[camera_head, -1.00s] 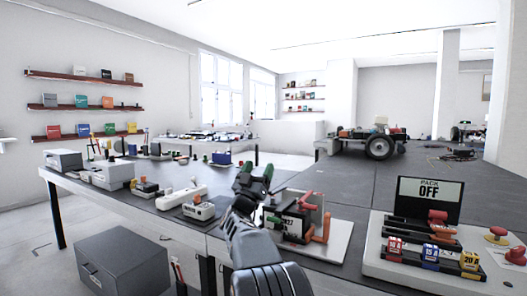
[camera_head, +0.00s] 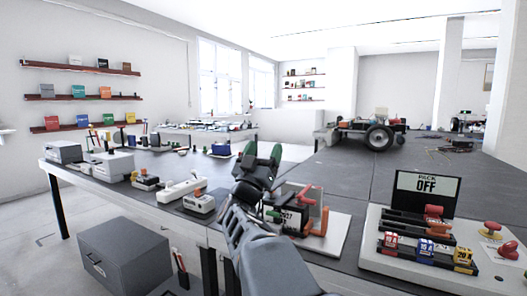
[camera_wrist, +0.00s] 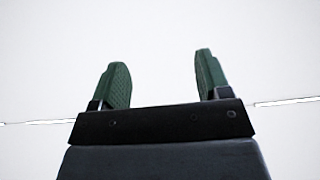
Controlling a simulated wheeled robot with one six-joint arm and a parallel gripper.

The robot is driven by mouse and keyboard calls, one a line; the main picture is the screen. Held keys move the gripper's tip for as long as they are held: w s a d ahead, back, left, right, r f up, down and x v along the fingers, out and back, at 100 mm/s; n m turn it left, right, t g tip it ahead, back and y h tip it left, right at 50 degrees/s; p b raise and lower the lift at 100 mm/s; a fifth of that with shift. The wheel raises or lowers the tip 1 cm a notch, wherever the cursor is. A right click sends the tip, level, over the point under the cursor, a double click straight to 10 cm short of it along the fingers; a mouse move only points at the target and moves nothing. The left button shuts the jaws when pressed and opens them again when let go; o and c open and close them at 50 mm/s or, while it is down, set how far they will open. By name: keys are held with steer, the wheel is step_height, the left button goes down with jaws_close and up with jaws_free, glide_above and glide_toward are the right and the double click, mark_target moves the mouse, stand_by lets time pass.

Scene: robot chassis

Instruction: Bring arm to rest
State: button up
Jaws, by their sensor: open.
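My gripper (camera_head: 263,154) is raised in front of the dark workbench, its two green-padded fingers pointing up. In the wrist view the fingers (camera_wrist: 163,82) are spread apart with nothing between them, against a pale, plain background crossed by a thin light line. My arm rises from the bottom middle of the head view and hides part of the bench and the left side of a device with red and orange handles (camera_head: 312,212).
A panel with a "PACK OFF" sign (camera_head: 426,186) and coloured blocks stands at the right. Grey boxes (camera_head: 113,166) and a white power strip (camera_head: 181,190) lie on the bench (camera_head: 345,184). A grey cabinet (camera_head: 124,262) stands below. A wheeled chassis (camera_head: 378,137) is farther back.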

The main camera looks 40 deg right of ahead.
stand_by(0.4)
steer(key=w+a+r+n+t+y+p, duration=0.3)
steer(key=w+a+n+t+y+p, duration=0.4)
steer(key=a+n+t+y+p, duration=0.45)
steer(key=a+f+n+g+y+p, duration=0.2)
steer(key=a+g+y+p, duration=0.25)
steer(key=y+p, duration=0.35)
steer(key=s+a+f+g+y+p, duration=0.3)
steer(key=s+a+g+p, duration=0.2)
steer(key=s, duration=0.4)
steer(key=s+a+f+n+g+y+p, duration=0.1)
steer(key=s+a+f+g+y+p, duration=0.2)
steer(key=s+a+g+p, duration=0.3)
steer(key=s+p, duration=0.1)
steer(key=s, duration=0.1)
steer(key=shift+s+a+f, duration=0.15)
steer(key=shift+s+a, duration=0.2)
steer(key=shift+a, duration=0.05)
